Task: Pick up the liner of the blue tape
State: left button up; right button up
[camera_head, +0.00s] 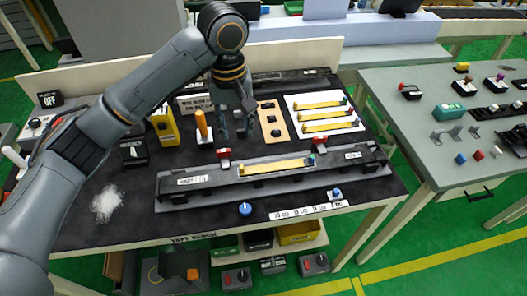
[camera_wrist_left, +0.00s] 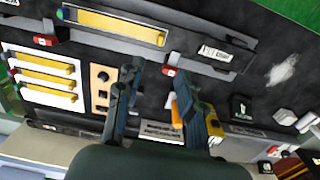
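Three yellow strips (camera_head: 318,115) with small coloured ends lie side by side on a white plate (camera_head: 297,101) right of the bench's middle. The plate shows at left in the left wrist view (camera_wrist_left: 52,99). Another yellow strip (camera_head: 275,166) with a teal-blue end (camera_head: 312,159) lies in the long dark fixture (camera_head: 215,182); it also shows in the left wrist view (camera_wrist_left: 115,26). I cannot tell clearly which end on the plate is blue. My left gripper (camera_head: 236,128) points down, open and empty, left of the plate; its two fingers show apart in the left wrist view (camera_wrist_left: 157,84). My right gripper is not in view.
A tan board (camera_head: 273,118) with dark holes stands between gripper and plate. An orange-handled tool (camera_head: 202,126) and a yellow holder (camera_head: 164,128) are left of the gripper. Red clamps (camera_head: 224,154) sit behind the fixture. A blue knob (camera_head: 245,208) is in front. A side table (camera_head: 440,160) is at right.

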pick_arm(q)
jog(key=p, duration=0.1)
send_over(241, 166)
notch_tip(241, 166, down, 7)
jog(key=shift+w+a+f, duration=0.1)
jog(key=shift+a+f, duration=0.05)
jog(key=shift+a, duration=0.15)
jog(key=f, duration=0.1)
jog(key=f+p, duration=0.1)
jog(key=f, duration=0.3)
jog(key=shift+d+p, duration=0.3)
jog(key=shift+p, duration=0.05)
jog(key=shift+f, duration=0.15)
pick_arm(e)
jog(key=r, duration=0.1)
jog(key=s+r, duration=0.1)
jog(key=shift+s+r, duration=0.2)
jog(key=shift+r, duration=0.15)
pick_arm(q)
grip_shut()
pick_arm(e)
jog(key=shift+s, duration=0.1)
